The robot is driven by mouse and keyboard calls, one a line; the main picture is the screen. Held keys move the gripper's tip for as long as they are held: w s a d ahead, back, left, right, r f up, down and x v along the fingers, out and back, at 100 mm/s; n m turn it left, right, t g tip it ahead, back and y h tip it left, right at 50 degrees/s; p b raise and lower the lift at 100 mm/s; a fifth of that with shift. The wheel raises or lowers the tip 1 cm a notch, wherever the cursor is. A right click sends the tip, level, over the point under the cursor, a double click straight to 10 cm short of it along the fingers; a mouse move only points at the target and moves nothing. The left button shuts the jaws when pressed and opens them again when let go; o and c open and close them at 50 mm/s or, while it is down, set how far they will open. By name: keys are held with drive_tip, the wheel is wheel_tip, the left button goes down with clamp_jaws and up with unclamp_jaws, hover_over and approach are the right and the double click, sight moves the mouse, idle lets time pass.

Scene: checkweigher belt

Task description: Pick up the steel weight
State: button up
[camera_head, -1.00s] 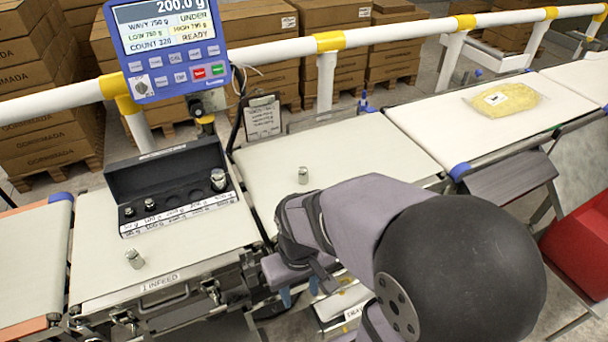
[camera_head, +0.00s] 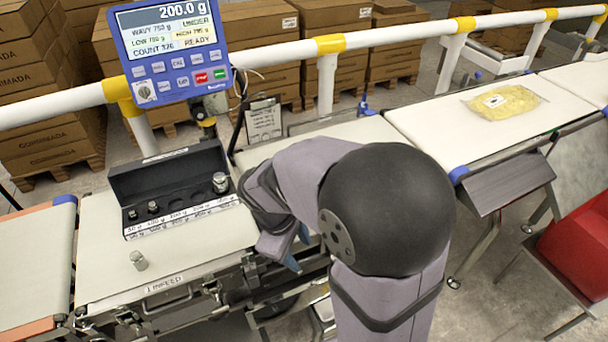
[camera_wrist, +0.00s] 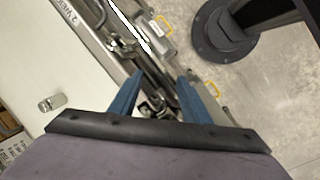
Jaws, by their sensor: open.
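A small steel weight (camera_wrist: 52,102) lies or stands on the pale weigh belt (camera_wrist: 40,50) at the left of the wrist view. A black case (camera_head: 122,190) on that belt holds a large weight (camera_head: 221,183) and smaller ones, with empty wells between. My gripper (camera_wrist: 160,92) is open, its blue fingers apart with nothing between them. It hangs past the belt's front edge, to the right of the weight in the wrist view.
A blue display (camera_head: 172,50) reads 200.0 g. A white rail (camera_head: 280,53) runs behind the belts, with a clipboard (camera_head: 264,122) in front of it. A yellow bag (camera_head: 503,101) lies on the right belt (camera_head: 425,125). A red bin (camera_head: 580,250) stands at right.

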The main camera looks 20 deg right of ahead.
drive_tip(key=w+n, duration=0.1)
drive_tip(key=w+r+n, duration=0.1)
drive_tip(key=w+r+n+h, duration=0.1)
drive_tip(key=w, duration=0.1)
drive_tip(key=shift+w+d+p, duration=0.1)
drive_tip(key=shift+d+p, duration=0.15)
drive_tip(key=shift+p, duration=0.05)
drive_tip(key=w+d+n+h, duration=0.1)
drive_tip(key=w+n, duration=0.1)
drive_tip(key=w+d+n+h, duration=0.1)
drive_tip(key=w+n+h, duration=0.1)
drive_tip(key=w+d+n+t+h+p, duration=0.1)
drive_tip(key=w+n+h, duration=0.1)
drive_tip(key=shift+w+r+n, duration=0.2)
drive_tip(key=shift+w+n, duration=0.2)
drive_tip(key=w+n+t+h, duration=0.1)
drive_tip(key=w, duration=0.1)
drive_tip(key=w+n+t+h, duration=0.1)
drive_tip(key=w+n, duration=0.1)
drive_tip(key=w+a+r+n+t+h+p, duration=0.1)
drive_tip(key=w+n, duration=0.1)
drive_tip(key=shift+w+h, duration=0.3)
drive_tip(key=shift+w, duration=0.1)
drive_tip(key=shift+p+x, duration=1.35)
drive_tip(key=shift+x, duration=1.9)
drive_tip(key=shift+d+f, duration=0.2)
drive_tip(key=shift+d, duration=0.15)
clamp_jaws()
